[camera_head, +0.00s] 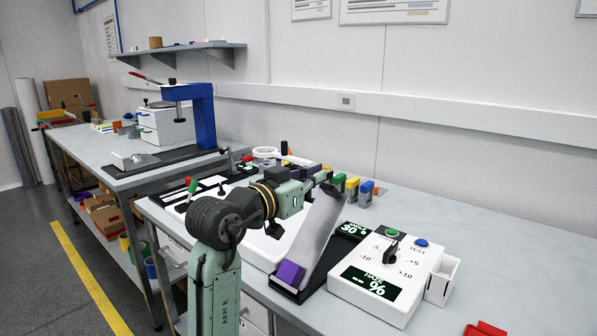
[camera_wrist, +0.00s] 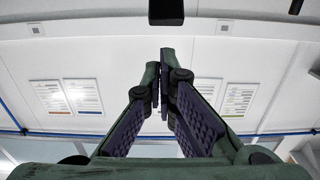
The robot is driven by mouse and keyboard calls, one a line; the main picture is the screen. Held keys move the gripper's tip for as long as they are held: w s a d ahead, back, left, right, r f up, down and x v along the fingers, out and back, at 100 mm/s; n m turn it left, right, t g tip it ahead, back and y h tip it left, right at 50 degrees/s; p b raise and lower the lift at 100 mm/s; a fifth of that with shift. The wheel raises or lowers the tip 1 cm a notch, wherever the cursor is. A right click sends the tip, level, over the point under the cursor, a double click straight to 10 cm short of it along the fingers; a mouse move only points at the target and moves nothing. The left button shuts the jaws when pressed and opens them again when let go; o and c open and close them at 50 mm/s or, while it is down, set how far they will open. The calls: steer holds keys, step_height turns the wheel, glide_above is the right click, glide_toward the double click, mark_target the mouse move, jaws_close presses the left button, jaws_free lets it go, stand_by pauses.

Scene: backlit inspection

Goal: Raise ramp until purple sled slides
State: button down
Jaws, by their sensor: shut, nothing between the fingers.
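The ramp (camera_head: 318,231) is a grey plank raised to a steep tilt on a dark base, its upper end at the back. The purple sled (camera_head: 290,273) is at the ramp's low end, by the base. My gripper (camera_wrist: 164,58) is shut and empty in the wrist view, its fingertips together. In the head view my wrist is left of the ramp's raised end; whether the fingers touch the ramp is unclear. A dark block (camera_wrist: 166,11) shows beyond the fingertips in the wrist view.
A white control box (camera_head: 382,270) with green and blue buttons, a dark knob and lit displays stands right of the ramp. A white open bin (camera_head: 442,281) adjoins it. Several coloured blocks (camera_head: 353,189) stand behind the ramp. The bench at back right is clear.

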mark_target(332, 196)
steer(key=shift+w+d+f, duration=0.25)
steer(key=shift+w+f, duration=0.15)
steer(key=shift+f, duration=0.1)
steer(key=shift+w+d+f, duration=0.25)
steer(key=shift+w+f, duration=0.1)
steer(key=shift+f, duration=0.15)
steer(key=shift+g+y, duration=0.3)
steer(key=shift+g, duration=0.1)
steer(key=w+d+f, duration=0.2)
steer(key=w+f, duration=0.1)
steer(key=w+d+f, duration=0.1)
steer(key=w+d, duration=0.1)
steer(key=shift+w+f, duration=0.25)
steer(key=shift+w+d+f, duration=0.1)
steer(key=shift+w+f, duration=0.05)
steer(key=shift+f, duration=0.25)
steer(key=shift+r, duration=0.1)
